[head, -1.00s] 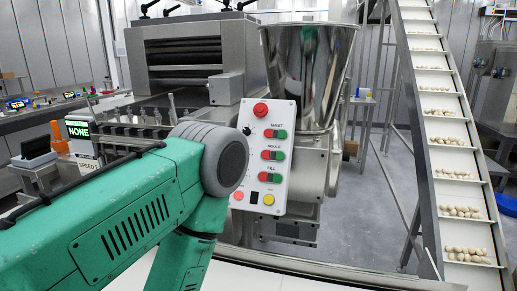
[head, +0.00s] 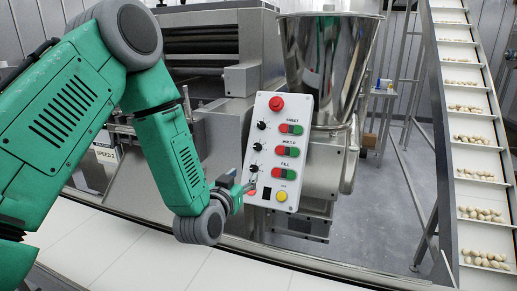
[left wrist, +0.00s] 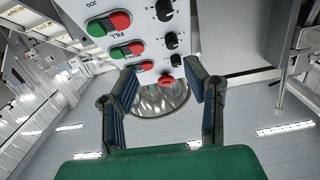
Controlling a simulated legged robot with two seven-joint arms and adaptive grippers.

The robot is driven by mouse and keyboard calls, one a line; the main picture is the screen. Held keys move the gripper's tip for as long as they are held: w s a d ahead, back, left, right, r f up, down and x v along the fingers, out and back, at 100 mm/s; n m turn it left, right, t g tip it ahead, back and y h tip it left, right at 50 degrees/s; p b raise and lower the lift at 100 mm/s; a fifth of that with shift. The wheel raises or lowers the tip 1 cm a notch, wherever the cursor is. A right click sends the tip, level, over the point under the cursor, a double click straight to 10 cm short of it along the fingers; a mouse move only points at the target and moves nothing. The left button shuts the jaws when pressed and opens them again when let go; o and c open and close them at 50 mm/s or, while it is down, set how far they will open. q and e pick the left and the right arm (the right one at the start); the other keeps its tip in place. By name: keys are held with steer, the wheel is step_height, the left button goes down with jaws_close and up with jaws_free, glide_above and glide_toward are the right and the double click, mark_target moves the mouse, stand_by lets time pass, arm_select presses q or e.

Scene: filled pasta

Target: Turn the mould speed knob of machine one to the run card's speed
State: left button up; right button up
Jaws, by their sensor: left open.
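The control panel (head: 272,195) of the machine is a tilted white plate with a column of black knobs beside green and red button pairs. The mould speed knob (head: 257,147) is the middle one, level with the MOULD label; it also shows in the left wrist view (left wrist: 171,40). Its setting is too small to read. My left gripper (head: 249,187) is in front of the panel's lower left, below that knob. In the left wrist view its fingers (left wrist: 162,72) are open with nothing held. A card reading SPEED (head: 105,155) is partly hidden by my left arm.
A red mushroom button (head: 276,103) tops the panel. A steel hopper (head: 340,70) stands behind it. A conveyor (head: 475,130) carrying pasta pieces climbs at the right. A white belt (head: 130,255) runs along the front.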

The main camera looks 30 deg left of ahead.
mark_target(257, 147)
arm_select(q)
steer(key=shift+t+y, duration=0.3)
steer(key=shift+y, duration=0.1)
steer(key=x, duration=0.4)
steer(key=r+x, duration=0.1)
steer(key=x, duration=0.4)
steer(key=a+r+p+x, duration=0.1)
steer(key=x, duration=0.4)
steer(key=shift+s, duration=0.1)
steer(key=shift+w+a+f, duration=0.2)
steer(key=shift+w+a, duration=0.15)
steer(key=shift+a, duration=0.15)
steer(key=shift+d, duration=0.15)
steer(key=shift+c, duration=0.8)
steer(key=shift+d+r, duration=0.1)
steer(key=shift+d, duration=0.1)
jaws_close()
